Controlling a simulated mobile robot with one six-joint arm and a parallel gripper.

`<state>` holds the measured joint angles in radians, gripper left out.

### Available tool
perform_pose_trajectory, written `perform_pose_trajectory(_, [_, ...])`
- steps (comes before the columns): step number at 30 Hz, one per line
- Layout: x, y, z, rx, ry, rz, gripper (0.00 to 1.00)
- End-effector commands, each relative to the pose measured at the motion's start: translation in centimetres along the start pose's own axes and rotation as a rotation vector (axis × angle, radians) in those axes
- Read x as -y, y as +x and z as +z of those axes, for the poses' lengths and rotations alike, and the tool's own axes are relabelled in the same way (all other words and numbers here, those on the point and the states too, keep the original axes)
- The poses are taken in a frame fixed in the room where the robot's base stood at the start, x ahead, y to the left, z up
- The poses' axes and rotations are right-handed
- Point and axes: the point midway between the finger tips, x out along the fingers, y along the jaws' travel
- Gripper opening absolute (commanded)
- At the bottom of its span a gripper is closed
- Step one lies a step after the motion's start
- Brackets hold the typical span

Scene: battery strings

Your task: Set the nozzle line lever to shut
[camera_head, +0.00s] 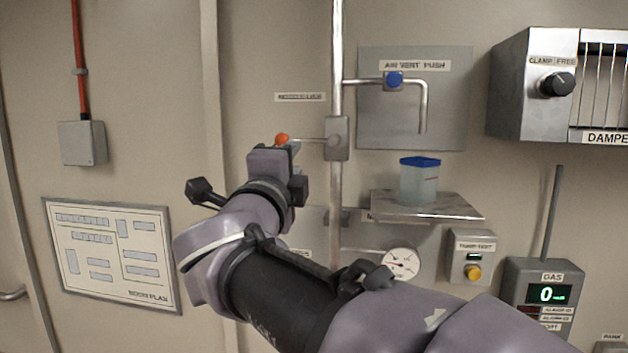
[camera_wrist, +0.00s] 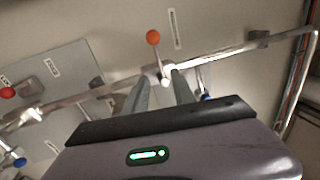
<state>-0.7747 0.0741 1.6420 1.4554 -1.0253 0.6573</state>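The lever with an orange ball (camera_head: 282,139) points left from a grey valve body (camera_head: 337,138) on the vertical pipe, its rod about horizontal. The label above it is too blurred to read. My gripper (camera_head: 292,150) is in front of the lever, by its ball and rod, and covers part of it. In the wrist view the orange ball (camera_wrist: 153,37) lies beyond the fingertips of my gripper (camera_wrist: 160,80). The two fingers are apart, with the lever's pipe end showing in line with the gap. Whether they touch the lever cannot be told.
A blue air vent button (camera_head: 394,79) and a shelf (camera_head: 440,208) with a blue-lidded container (camera_head: 419,180) are right of the pipe. A gauge (camera_head: 401,263) is lower. Another red knob (camera_wrist: 7,92) shows in the wrist view.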

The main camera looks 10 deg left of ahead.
Motion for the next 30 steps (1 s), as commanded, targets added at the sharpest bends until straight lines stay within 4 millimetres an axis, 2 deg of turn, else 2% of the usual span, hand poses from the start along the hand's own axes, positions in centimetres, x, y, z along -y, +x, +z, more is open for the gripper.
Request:
perform_pose_trajectory(1, [-0.1,-1.3,0.1,0.003,0.002,0.0,0.31])
perform_pose_trajectory(3, [-0.1,-2.7,0.1,0.003,0.001,0.0,0.31])
perform_pose_trajectory(7, [0.0,-4.2,0.1,0.001,0.0,0.0,0.31])
perform_pose_trajectory(17, [0.0,-4.4,-0.1,0.002,-0.002,0.0,0.31])
perform_pose_trajectory(20, [-1.5,-4.3,-1.6,0.068,-0.056,0.001,0.31])
perform_pose_trajectory(23, [-6.7,-5.9,-4.8,0.252,-0.248,0.049,0.31])
perform_pose_trajectory(24, [-10.3,-7.8,-6.4,0.343,-0.359,0.102,0.31])
perform_pose_trajectory(26, [-15.5,-10.9,-8.5,0.459,-0.505,0.198,0.31])
perform_pose_trajectory(27, [-18.7,-13.1,-10.0,0.521,-0.583,0.268,0.31])
perform_pose_trajectory(29, [-23.5,-16.7,-12.3,0.601,-0.685,0.38,0.31])
perform_pose_trajectory(30, [-26.4,-19.2,-13.9,0.645,-0.741,0.458,0.31])
